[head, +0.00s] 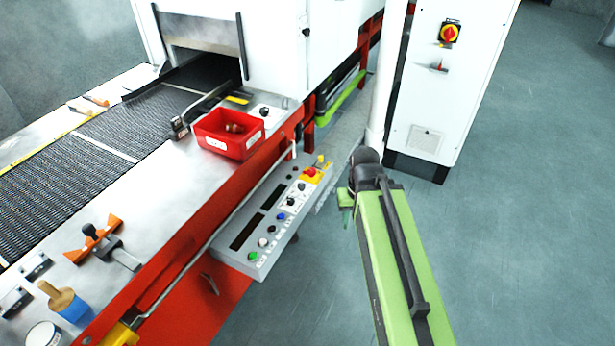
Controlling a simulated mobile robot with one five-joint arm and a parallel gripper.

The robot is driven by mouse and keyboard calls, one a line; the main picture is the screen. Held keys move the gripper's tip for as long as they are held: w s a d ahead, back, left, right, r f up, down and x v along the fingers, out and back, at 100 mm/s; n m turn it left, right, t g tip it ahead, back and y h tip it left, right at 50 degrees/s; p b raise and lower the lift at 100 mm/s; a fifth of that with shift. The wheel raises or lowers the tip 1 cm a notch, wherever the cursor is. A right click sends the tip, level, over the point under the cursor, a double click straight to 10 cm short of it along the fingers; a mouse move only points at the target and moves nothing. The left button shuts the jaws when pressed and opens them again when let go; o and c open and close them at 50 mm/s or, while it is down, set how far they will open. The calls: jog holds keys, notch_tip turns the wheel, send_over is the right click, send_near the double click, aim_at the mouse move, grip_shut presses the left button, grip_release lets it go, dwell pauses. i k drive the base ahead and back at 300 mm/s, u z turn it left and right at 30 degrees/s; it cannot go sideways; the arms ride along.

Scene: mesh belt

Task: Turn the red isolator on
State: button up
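The red isolator (450,33) is a red rotary knob on a yellow plate with a dark surround, high on the front of the white cabinet (432,105) at the upper right. Which way its knob points is too small to tell. My green arm reaches up from the bottom right. My gripper (346,208) is at its far end, partly hidden by the dark wrist joint, below and left of the isolator and well apart from it. Whether its fingers are open or shut does not show.
A control panel (262,222) with coloured buttons juts from the red machine frame, left of my gripper. A white post (388,80) stands left of the cabinet. A red bin (212,146) sits beside the mesh belt (85,160). The grey floor right of the cabinet is clear.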

aim_at(311, 172)
jog(key=u, duration=0.15)
jog(key=i, duration=1)
jog(key=u, duration=0.05)
